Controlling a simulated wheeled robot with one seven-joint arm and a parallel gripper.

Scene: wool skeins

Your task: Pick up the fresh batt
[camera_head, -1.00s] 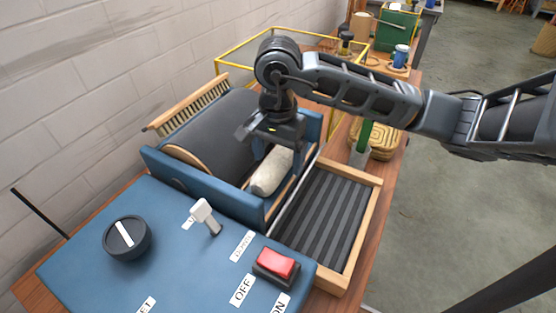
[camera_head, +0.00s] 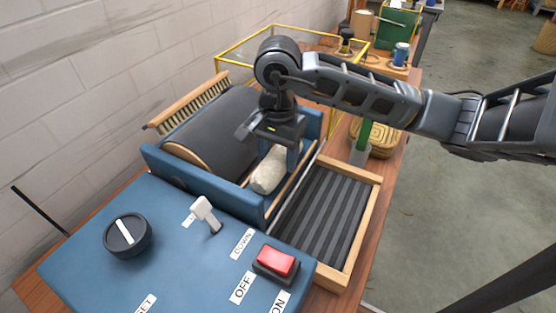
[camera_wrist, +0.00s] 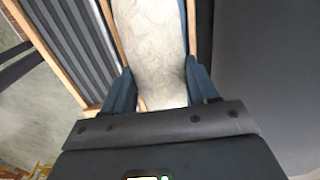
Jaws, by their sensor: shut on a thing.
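The fresh batt is a cream-white roll (camera_head: 269,171) lying lengthwise at the front of the blue carding machine, between the dark drum (camera_head: 215,130) and the wooden-framed tray. My gripper (camera_head: 277,150) is over its far part, pointing down. In the wrist view the batt (camera_wrist: 152,45) runs up from between the two blue fingers, and my gripper (camera_wrist: 158,92) is shut on it, one finger at each side. The head view hides the fingertips behind the gripper body, and I cannot tell whether the batt is clear of the surface under it.
The ribbed tray (camera_head: 322,210) with a wooden frame lies right of the batt. The blue control panel (camera_head: 160,235) has a dial, lever and red switch. A wooden brush (camera_head: 190,103) and a yellow frame (camera_head: 222,58) stand behind. A woven basket (camera_head: 380,142) is farther right.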

